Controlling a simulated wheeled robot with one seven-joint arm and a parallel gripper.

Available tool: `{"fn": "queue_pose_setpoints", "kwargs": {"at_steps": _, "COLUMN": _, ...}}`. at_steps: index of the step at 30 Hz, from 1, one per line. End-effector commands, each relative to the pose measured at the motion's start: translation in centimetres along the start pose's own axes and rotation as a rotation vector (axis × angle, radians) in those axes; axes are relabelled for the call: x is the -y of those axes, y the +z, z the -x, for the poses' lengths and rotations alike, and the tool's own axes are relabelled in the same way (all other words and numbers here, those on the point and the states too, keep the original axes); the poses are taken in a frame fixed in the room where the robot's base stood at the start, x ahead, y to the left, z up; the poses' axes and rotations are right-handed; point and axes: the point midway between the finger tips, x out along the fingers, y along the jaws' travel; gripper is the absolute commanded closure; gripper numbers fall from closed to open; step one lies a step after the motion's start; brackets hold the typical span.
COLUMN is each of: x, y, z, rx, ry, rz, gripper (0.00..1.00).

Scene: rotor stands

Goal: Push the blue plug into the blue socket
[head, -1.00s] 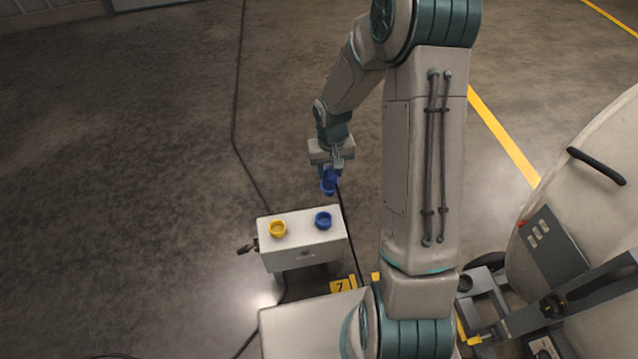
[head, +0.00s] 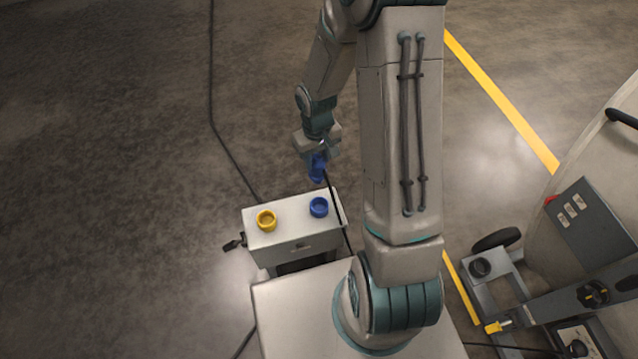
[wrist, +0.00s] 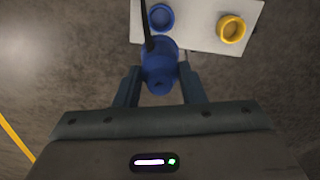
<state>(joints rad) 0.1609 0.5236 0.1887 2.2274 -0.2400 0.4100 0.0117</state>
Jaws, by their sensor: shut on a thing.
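My gripper (head: 318,158) is shut on the blue plug (head: 317,168), held above and just behind the far edge of the box in the head view. A dark cable runs from the plug. In the wrist view the plug (wrist: 160,72) sits between the two fingers of my gripper (wrist: 160,85). The blue socket (head: 319,207) is a round blue ring on top of the grey box, with nothing in it. It also shows in the wrist view (wrist: 160,17), just beyond the plug and apart from it.
A yellow socket (head: 266,221) stands on the same grey box (head: 292,222), left of the blue one in the head view. A dark lever (head: 234,243) sticks out from the box's left side. A wheeled grey stand (head: 505,285) is at the right.

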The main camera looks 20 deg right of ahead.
Motion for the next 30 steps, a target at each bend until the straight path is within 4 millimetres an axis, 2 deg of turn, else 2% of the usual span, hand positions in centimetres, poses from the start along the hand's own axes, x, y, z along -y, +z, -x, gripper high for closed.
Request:
{"fn": "queue_pose_setpoints", "kwargs": {"at_steps": 1, "x": 0.1, "y": 0.3, "z": -2.0, "rx": -0.002, "ry": 0.001, "rz": 0.016, "gripper": 0.83}}
{"fn": "queue_pose_setpoints", "kwargs": {"at_steps": 6, "x": 0.3, "y": 1.2, "z": -4.2, "rx": -0.002, "ry": 0.002, "rz": 0.062, "gripper": 0.83}}
{"fn": "queue_pose_setpoints", "kwargs": {"at_steps": 20, "x": 0.3, "y": 1.7, "z": -5.6, "rx": -0.002, "ry": 0.001, "rz": 0.084, "gripper": 0.83}}
{"fn": "queue_pose_setpoints", "kwargs": {"at_steps": 30, "x": 0.3, "y": 1.7, "z": -7.9, "rx": -0.002, "ry": 0.001, "rz": 0.084, "gripper": 0.83}}
